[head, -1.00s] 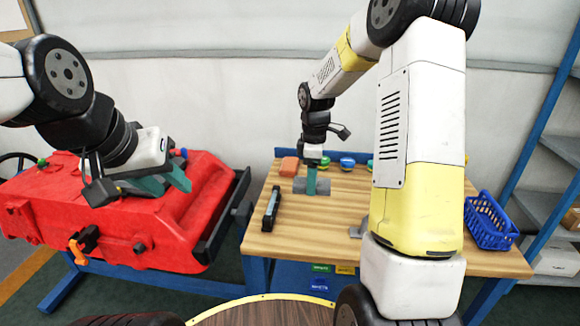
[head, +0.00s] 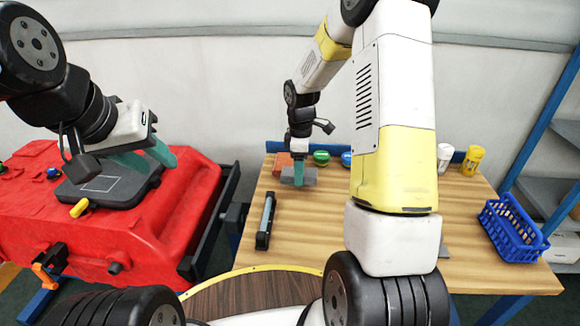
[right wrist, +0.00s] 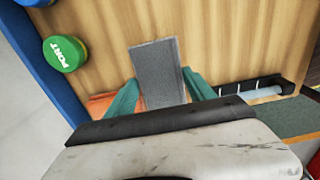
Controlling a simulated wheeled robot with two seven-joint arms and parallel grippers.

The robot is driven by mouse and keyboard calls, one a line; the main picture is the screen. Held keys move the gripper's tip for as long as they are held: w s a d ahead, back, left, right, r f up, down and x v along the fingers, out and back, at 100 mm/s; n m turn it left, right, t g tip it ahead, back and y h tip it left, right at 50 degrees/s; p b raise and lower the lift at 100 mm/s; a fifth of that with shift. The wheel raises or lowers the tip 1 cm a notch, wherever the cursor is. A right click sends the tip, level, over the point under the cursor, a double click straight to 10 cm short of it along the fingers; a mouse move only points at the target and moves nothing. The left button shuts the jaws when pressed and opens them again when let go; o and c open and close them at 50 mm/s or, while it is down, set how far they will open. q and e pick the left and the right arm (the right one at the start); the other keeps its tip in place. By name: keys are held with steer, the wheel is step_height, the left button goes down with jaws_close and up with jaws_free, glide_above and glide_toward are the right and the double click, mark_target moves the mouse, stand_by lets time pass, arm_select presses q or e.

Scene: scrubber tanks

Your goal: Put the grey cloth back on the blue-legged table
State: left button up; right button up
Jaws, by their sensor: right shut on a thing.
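The grey cloth (head: 310,177) is at the back left of the blue-legged table (head: 305,235), over its wooden top. My right gripper (head: 299,174) is shut on it. In the right wrist view the cloth (right wrist: 158,72) shows as a flat grey rectangle between the two teal fingers (right wrist: 160,96). I cannot tell whether it rests on the wood or hangs just above it. My left gripper (head: 146,160) looks open and empty, above a dark grey lid (head: 98,192) on the red tank.
An orange block (head: 283,161) and green cap (head: 321,157) are near the cloth. A black-and-grey bar (head: 265,221) lies on the left side of the table. A blue basket (head: 513,228) stands at right, with bottles (head: 472,160) behind. The red tank (head: 150,235) stands to the left.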

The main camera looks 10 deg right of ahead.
steer(key=shift+f, duration=1.85)
steer(key=o, duration=1.3)
steer(key=shift+f, duration=0.15)
